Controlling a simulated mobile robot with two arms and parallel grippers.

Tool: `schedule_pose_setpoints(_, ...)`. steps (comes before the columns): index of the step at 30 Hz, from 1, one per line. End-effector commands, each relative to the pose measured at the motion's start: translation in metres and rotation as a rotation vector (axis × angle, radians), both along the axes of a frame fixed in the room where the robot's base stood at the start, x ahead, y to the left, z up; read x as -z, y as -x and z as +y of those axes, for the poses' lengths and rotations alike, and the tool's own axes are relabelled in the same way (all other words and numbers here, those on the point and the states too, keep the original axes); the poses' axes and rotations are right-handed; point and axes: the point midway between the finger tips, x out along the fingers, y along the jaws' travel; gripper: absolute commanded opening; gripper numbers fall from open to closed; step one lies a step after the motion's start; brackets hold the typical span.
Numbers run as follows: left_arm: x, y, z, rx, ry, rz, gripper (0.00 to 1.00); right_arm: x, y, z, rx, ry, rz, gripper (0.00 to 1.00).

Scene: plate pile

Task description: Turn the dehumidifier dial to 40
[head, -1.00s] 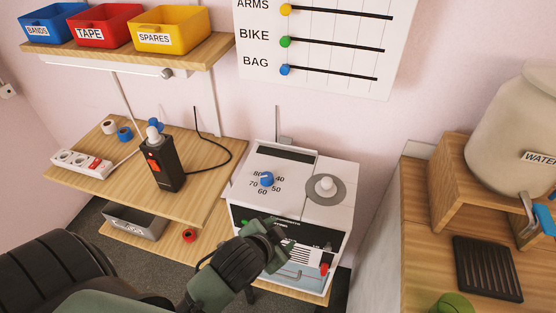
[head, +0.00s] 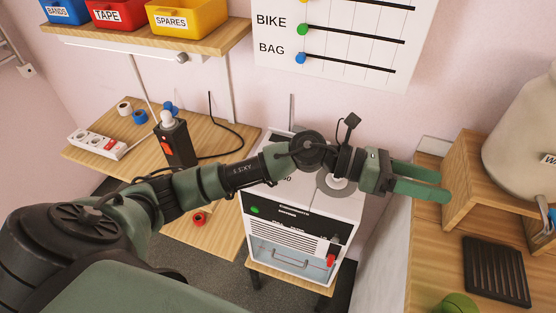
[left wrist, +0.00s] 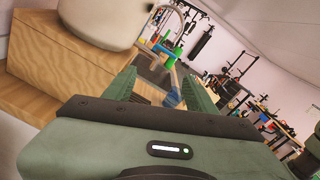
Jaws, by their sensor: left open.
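The dehumidifier (head: 318,230) is a white box with a black front panel, in the middle of the head view. Its blue dial is hidden behind my left arm, and only a bit of the printed numbers shows beside the arm. A grey disc on its top (head: 335,190) is partly covered. My left gripper (head: 440,184) is open and empty, to the right of the dehumidifier and apart from it, with its fingers pointing right near the wooden stand. Its two green fingers also show in the left wrist view (left wrist: 160,77), with nothing between them. My right gripper is not in view.
A wooden stand (head: 464,190) with a large beige water container (head: 522,120) is close to my left gripper. A black slatted tray (head: 497,272) lies on the right counter. A black device (head: 175,145) and a power strip (head: 95,145) are on the left table.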

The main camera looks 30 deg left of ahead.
Motion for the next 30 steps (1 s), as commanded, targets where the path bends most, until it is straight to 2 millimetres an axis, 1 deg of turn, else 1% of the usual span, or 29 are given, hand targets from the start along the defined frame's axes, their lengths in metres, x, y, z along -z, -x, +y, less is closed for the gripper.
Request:
schedule_pose_setpoints(1,0.021,-0.004,0.011,0.068,-0.173,-0.090,0.56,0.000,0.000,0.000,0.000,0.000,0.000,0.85)
schedule_pose_setpoints(2,0.037,-0.004,0.020,0.116,-0.280,-0.135,0.56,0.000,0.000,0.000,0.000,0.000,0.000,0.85)
schedule_pose_setpoints(3,0.057,-0.006,0.038,0.176,-0.424,-0.188,0.56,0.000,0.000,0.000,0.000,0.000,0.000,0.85)
schedule_pose_setpoints(4,0.072,-0.009,0.055,0.220,-0.532,-0.218,0.56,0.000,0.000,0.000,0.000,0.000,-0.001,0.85)
schedule_pose_setpoints(5,0.084,-0.013,0.075,0.261,-0.640,-0.243,0.56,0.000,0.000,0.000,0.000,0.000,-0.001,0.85)
schedule_pose_setpoints(6,0.099,-0.018,0.106,0.313,-0.782,-0.264,0.56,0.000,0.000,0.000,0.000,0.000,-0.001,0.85)
schedule_pose_setpoints(7,0.107,-0.023,0.131,0.351,-0.884,-0.272,0.56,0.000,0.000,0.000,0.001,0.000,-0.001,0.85)
schedule_pose_setpoints(8,0.113,-0.026,0.156,0.386,-0.981,-0.273,0.56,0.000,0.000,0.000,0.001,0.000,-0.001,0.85)
schedule_pose_setpoints(9,0.118,-0.030,0.190,0.427,-1.098,-0.263,0.56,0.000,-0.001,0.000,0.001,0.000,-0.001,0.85)
schedule_pose_setpoints(11,0.118,-0.034,0.238,0.480,-1.251,-0.234,0.56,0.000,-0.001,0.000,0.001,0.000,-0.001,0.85)
schedule_pose_setpoints(12,0.115,-0.035,0.266,0.506,-1.334,-0.208,0.56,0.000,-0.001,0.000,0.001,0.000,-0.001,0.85)
schedule_pose_setpoints(15,0.106,-0.034,0.317,0.557,-1.476,-0.143,0.56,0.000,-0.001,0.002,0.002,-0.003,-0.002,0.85)
schedule_pose_setpoints(18,0.100,-0.031,0.342,0.583,-1.541,-0.102,0.56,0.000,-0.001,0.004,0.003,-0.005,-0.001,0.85)
schedule_pose_setpoints(20,0.101,-0.030,0.348,0.589,-1.557,-0.092,0.56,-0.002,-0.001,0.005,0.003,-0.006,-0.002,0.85)
schedule_pose_setpoints(23,0.111,-0.028,0.349,0.594,-1.558,-0.086,0.56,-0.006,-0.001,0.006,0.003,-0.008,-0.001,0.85)
schedule_pose_setpoints(30,0.149,-0.025,0.347,0.593,-1.555,-0.089,0.56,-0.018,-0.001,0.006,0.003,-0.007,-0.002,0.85)
